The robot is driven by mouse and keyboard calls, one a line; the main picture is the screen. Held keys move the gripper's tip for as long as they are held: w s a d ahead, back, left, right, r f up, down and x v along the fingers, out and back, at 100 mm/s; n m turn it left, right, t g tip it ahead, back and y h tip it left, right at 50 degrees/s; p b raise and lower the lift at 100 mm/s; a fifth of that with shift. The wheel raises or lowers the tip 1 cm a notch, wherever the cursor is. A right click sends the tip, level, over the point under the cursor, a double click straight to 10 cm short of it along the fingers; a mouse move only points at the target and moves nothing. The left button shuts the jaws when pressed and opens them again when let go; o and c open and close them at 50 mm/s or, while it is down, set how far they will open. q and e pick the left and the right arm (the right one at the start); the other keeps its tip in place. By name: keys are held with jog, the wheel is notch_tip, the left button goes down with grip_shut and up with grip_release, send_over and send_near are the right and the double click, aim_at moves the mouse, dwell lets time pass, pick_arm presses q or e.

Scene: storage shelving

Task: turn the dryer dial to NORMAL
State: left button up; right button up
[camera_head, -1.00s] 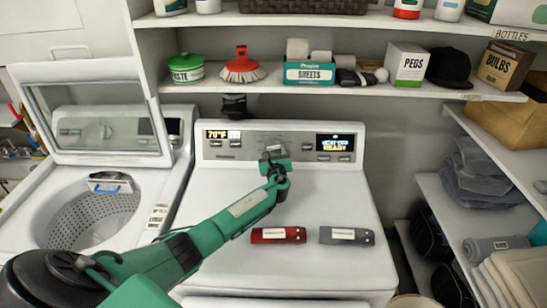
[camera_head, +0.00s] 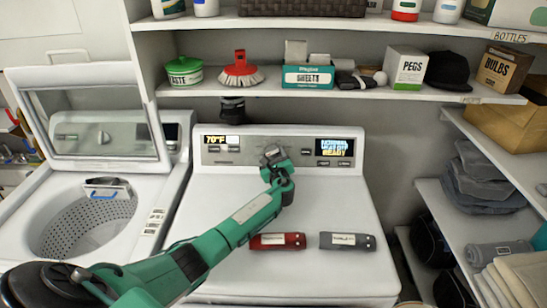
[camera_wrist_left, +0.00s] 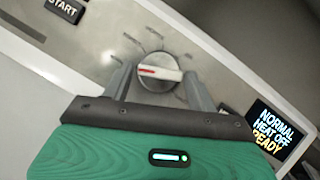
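The dryer dial (camera_wrist_left: 160,84) is a round silver knob on the dryer's control panel. Its raised bar has a red mark at the left end in the left wrist view. The dryer display (camera_wrist_left: 276,133) reads NORMAL, HEAT OFF, READY; it also shows in the head view (camera_head: 339,147). My left gripper (camera_wrist_left: 160,88) is open, one finger on each side of the dial, with a small gap visible beside the knob. In the head view my left gripper (camera_head: 271,153) covers the dial. My right gripper is not in view.
The white dryer top (camera_head: 300,210) holds a red case (camera_head: 277,241) and a grey case (camera_head: 347,241). A washer (camera_head: 85,215) with its lid up stands at left. A shelf (camera_head: 330,94) with boxes hangs above the panel.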

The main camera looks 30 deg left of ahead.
pick_arm(q)
jog(key=shift+o, duration=0.9)
jog(key=shift+s+d+r+p, duration=0.15)
jog(key=shift+s+d+p, duration=0.25)
jog(key=shift+p, duration=0.15)
jog(key=p+v, duration=0.6)
jog(key=v, duration=0.6)
jog(key=shift+s+d, duration=0.25)
jog(key=shift+s, duration=0.05)
